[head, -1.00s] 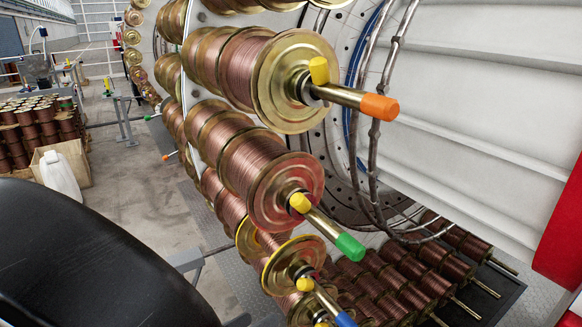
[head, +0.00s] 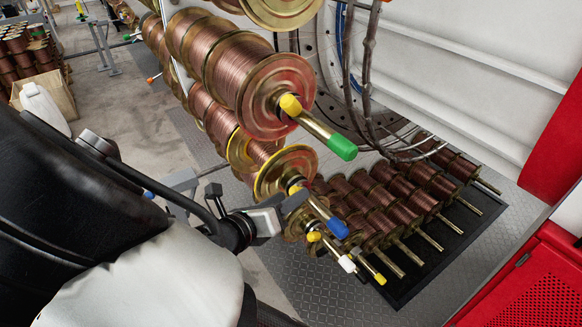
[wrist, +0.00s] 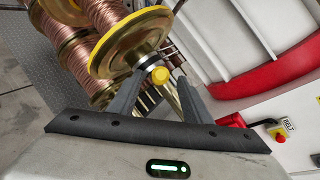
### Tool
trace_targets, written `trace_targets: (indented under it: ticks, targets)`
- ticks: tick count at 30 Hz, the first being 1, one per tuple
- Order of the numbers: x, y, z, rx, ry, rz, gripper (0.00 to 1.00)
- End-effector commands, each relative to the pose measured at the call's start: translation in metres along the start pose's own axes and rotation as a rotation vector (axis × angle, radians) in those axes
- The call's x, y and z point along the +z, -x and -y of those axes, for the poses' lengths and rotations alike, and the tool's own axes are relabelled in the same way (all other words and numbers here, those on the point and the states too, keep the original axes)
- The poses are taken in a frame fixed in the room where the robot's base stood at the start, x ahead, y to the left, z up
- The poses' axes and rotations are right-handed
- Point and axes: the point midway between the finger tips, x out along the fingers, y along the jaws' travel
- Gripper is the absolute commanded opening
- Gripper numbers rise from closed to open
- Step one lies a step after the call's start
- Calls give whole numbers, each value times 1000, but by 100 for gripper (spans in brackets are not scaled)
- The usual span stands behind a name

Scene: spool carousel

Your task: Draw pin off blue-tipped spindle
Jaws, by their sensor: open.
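The blue-tipped spindle (head: 337,228) sticks out toward the lower right from a spool with a yellow-rimmed flange (head: 265,185) in the head view. My gripper (head: 293,203) is at this spindle, near the flange, and hides most of its yellow pin there. In the wrist view the yellow pin's round head (wrist: 160,75) shows between the two fingers of my open gripper (wrist: 157,80). The fingers stand on either side of the pin, and I cannot tell whether either touches it. The blue tip is hidden in the wrist view.
A green-tipped spindle (head: 343,148) with its own yellow pin (head: 290,105) is just above. A white-tipped spindle (head: 347,264) is close below. A red cabinet (head: 520,285) stands at the right.

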Motion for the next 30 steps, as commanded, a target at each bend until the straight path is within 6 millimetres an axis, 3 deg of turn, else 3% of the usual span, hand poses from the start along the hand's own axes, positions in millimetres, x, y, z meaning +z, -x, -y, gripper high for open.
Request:
trace_targets:
  ticks: [6,14,15,23,30]
  targets:
    - [-1,-16,0,0,0,0,45]
    - [1,-17,1,0,1,1,45]
    - [1,-17,1,0,1,1,43]
    - [0,-17,0,0,1,0,0]
    - [7,-10,3,8,-4,-8,0]
